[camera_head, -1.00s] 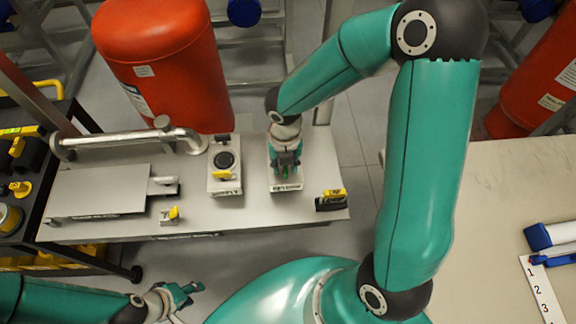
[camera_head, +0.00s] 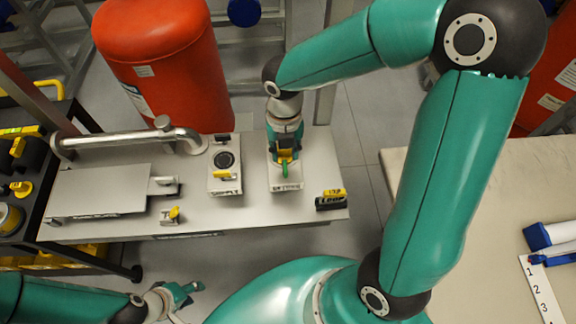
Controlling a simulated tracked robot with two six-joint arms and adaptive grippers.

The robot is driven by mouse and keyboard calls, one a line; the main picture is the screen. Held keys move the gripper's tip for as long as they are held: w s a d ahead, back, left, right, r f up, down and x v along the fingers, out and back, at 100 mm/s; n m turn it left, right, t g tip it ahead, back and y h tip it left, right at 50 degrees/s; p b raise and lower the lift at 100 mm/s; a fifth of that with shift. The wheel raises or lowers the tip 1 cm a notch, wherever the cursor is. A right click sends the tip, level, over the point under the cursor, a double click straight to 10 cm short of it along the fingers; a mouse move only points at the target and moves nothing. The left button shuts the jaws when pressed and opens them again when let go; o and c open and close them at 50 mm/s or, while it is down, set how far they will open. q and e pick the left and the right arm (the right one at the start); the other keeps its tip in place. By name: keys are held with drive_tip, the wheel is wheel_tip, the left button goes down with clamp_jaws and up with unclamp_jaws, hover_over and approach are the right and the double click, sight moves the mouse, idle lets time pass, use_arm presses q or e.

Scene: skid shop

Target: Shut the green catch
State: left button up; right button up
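The green catch (camera_head: 285,170) shows as a small upright green piece on a pale labelled block (camera_head: 286,187) at the right part of the white bench panel. A yellow part (camera_head: 287,155) shows just behind it. My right gripper (camera_head: 285,147) comes down from behind, right at the back of the catch. Its fingertips are partly hidden, and I cannot tell whether they touch the catch or how wide they are. My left gripper (camera_head: 186,292) is low in front of the panel, empty, with its fingertips apart.
Left of the catch stand a labelled block with a black round knob (camera_head: 224,160), a small yellow switch (camera_head: 173,213), a flat grey plate (camera_head: 98,191) and a metal pipe (camera_head: 125,140). A black-and-yellow item (camera_head: 331,199) sits at the right edge. A red tank (camera_head: 165,65) stands behind.

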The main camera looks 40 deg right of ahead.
drive_tip(key=m, duration=0.2)
drive_tip(key=m+b, duration=0.1)
drive_tip(key=m, duration=0.1)
drive_tip(key=shift+r+m, duration=0.2)
drive_tip(key=shift+m, duration=0.2)
drive_tip(key=shift+r+m, duration=0.2)
drive_tip(key=shift+m, duration=0.9)
drive_tip(key=shift+b, duration=0.3)
drive_tip(key=m+b, duration=0.1)
drive_tip(key=m, duration=0.2)
drive_tip(key=shift+r, duration=0.1)
drive_tip(key=m, duration=0.3)
drive_tip(key=shift+r, duration=0.2)
drive_tip(key=shift+r+m, duration=0.1)
drive_tip(key=shift+m, duration=0.3)
drive_tip(key=m, duration=0.2)
drive_tip(key=m+b, duration=0.1)
drive_tip(key=m, duration=0.1)
drive_tip(key=shift+r, duration=0.4)
